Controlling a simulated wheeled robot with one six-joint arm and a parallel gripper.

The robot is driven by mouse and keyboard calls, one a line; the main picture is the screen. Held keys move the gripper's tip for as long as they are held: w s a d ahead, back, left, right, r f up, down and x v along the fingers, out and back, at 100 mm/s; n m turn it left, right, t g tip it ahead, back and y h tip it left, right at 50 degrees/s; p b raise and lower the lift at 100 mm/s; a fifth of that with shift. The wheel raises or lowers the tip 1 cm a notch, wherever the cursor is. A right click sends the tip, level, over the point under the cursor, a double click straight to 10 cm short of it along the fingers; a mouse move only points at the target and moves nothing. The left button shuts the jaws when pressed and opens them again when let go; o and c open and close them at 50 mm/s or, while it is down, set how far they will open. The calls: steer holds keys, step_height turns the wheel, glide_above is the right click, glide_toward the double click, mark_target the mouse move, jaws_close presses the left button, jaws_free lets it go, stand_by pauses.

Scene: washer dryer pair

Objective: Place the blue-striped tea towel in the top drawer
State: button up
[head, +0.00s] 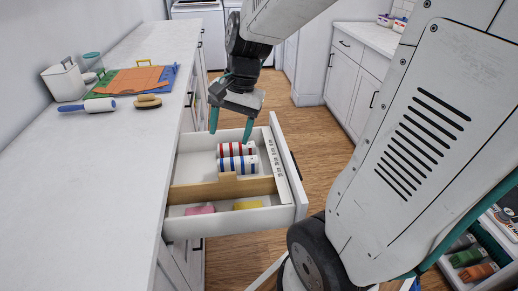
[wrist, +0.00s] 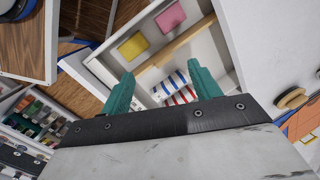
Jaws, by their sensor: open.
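The blue-striped tea towel (head: 238,165) is a white roll with blue bands. It lies inside the open top drawer (head: 228,221), in the far compartment behind a wooden divider (head: 222,189). A red-striped roll (head: 234,150) lies right beside it. My gripper (head: 231,126) is open and empty above the drawer, over the far side of the rolls, its teal fingers pointing down. In the wrist view the blue-striped towel (wrist: 168,86) and the red-striped roll (wrist: 180,97) show between my spread fingertips (wrist: 160,78), apart from them.
The near compartment holds a pink item (head: 200,209) and a yellow item (head: 247,205). The white counter (head: 110,150) on the left carries a lint roller (head: 87,106), a brush (head: 148,101), boards (head: 135,80) and cups. Wooden floor (head: 310,130) is clear right of the drawer.

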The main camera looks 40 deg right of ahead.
steer(key=s+a+r+n+h, duration=0.1)
steer(key=s+a+r+n, duration=0.1)
steer(key=s+n, duration=0.3)
steer(key=s+a+r+n+h, duration=0.1)
steer(key=s+a+r+n, duration=0.1)
steer(key=s+n, duration=0.4)
steer(key=s+r, duration=0.1)
steer(key=s, duration=0.3)
steer(key=shift+a+h, duration=0.3)
steer(key=shift+c, duration=0.3)
